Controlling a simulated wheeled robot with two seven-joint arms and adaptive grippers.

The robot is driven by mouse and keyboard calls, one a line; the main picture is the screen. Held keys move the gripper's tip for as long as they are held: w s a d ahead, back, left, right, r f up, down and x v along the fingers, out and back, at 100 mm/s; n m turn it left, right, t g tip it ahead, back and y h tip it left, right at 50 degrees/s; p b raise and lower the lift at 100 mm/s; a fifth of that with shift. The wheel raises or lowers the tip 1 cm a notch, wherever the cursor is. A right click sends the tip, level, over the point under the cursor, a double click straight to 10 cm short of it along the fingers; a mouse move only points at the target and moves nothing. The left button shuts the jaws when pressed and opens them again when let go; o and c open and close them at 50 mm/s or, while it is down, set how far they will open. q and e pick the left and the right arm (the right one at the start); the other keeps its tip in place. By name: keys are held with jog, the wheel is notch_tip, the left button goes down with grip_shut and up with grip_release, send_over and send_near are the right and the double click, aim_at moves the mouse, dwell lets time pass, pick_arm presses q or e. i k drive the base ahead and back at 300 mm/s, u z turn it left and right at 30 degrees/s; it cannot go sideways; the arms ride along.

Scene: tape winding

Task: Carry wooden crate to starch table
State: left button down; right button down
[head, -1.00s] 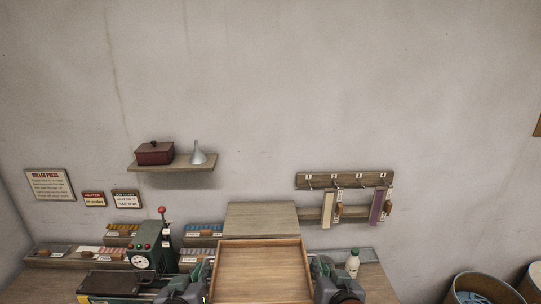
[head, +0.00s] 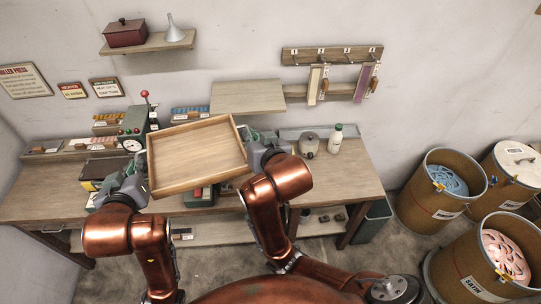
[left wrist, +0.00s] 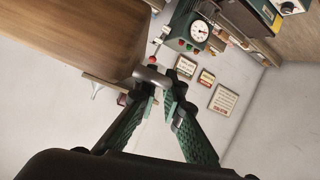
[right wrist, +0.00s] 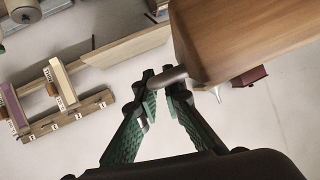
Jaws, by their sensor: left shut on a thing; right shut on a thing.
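The wooden crate (head: 196,153) is an open, shallow tray, empty inside, held in the air above the workbench (head: 345,180) in the head view. It sits tilted in the picture, its right end higher. My left gripper (head: 140,185) is at its left end and my right gripper (head: 252,145) at its right end. In the left wrist view my left gripper (left wrist: 158,85) is shut on a metal handle of the crate (left wrist: 85,35). In the right wrist view my right gripper (right wrist: 167,84) is shut on the other handle of the crate (right wrist: 240,40). I cannot tell which surface is the starch table.
A green press with a dial (head: 133,140) stands on the bench at left. A pot (head: 309,145) and a white bottle (head: 336,138) stand at right. Drums (head: 441,190) stand on the floor at right. A shelf (head: 147,44) and hook rack (head: 332,56) are on the wall.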

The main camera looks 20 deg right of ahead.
aim_at(327, 180)
jog(key=u, duration=1.4)
jog(key=k, duration=1.45)
jog(key=z, duration=1.85)
